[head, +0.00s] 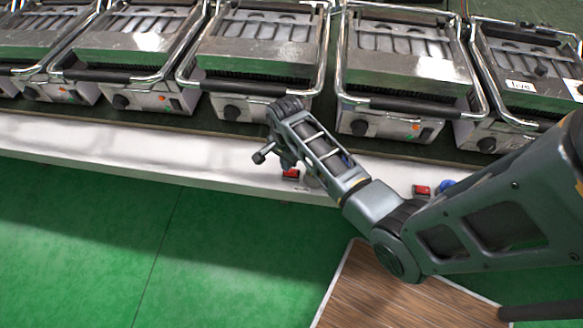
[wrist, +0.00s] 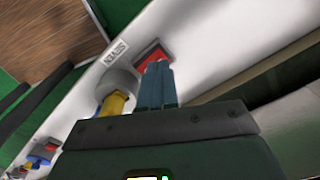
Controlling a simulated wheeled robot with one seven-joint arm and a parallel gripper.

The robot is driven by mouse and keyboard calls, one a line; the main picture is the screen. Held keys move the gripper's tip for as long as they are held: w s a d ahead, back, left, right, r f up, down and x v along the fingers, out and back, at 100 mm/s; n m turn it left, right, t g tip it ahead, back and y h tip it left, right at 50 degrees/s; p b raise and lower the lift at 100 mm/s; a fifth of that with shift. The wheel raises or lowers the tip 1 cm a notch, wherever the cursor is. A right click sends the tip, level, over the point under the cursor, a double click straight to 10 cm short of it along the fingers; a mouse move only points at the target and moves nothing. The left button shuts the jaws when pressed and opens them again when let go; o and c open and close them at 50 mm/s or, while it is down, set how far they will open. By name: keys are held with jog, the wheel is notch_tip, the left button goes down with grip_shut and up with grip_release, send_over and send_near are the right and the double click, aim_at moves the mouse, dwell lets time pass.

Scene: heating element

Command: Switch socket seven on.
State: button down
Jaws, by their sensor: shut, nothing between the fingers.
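The socket seven label (wrist: 117,48), reading SEVEN, is on the white front strip in the wrist view. Beside it is a red rocker switch (wrist: 150,52), and below that a round grey socket (wrist: 120,80) with a yellow plug (wrist: 116,103) in it. My gripper (wrist: 157,68) is shut and empty, its fingertips in front of the switch's lower part. I cannot tell whether they touch it or which way the rocker is tilted. In the head view, the red switch (head: 290,173) shows just below my gripper (head: 286,164), and my wrist hides much of the socket.
Another red switch (head: 422,190) with a blue plug (head: 447,185) is further right on the strip. Several contact grills (head: 262,45) stand in a row behind it. One at right carries a "live" label (head: 520,86). Green floor (head: 90,235) in front is clear.

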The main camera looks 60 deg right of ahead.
aim_at(288, 173)
jog(key=shift+r+p, duration=1.15)
jog(key=shift+r, duration=0.3)
jog(key=shift+r+p, duration=0.35)
jog(key=shift+r, duration=0.7)
jog(key=shift+s+a+f, duration=0.15)
jog(key=shift+s+f, duration=0.05)
jog(key=shift+s, duration=0.05)
jog(key=s+a+r+n+t+h, duration=0.2)
jog(key=s+a+r+n+t, duration=0.2)
jog(key=s+a+n+t, duration=0.55)
jog(key=s+a+r+n+t, duration=0.1)
jog(key=s+a+r+n, duration=0.2)
jog(key=r, duration=0.5)
jog(key=s+a+r+n+t+y+b, duration=0.1)
jog(key=s+a+r+n+t, duration=0.1)
jog(key=s+r, duration=0.4)
jog(key=s+a+r+n+t+y, duration=0.1)
jog(key=s+a+r+n, duration=0.3)
jog(key=r, duration=0.8)
jog(key=shift+s+n+t, duration=0.3)
jog(key=shift+n+t, duration=0.45)
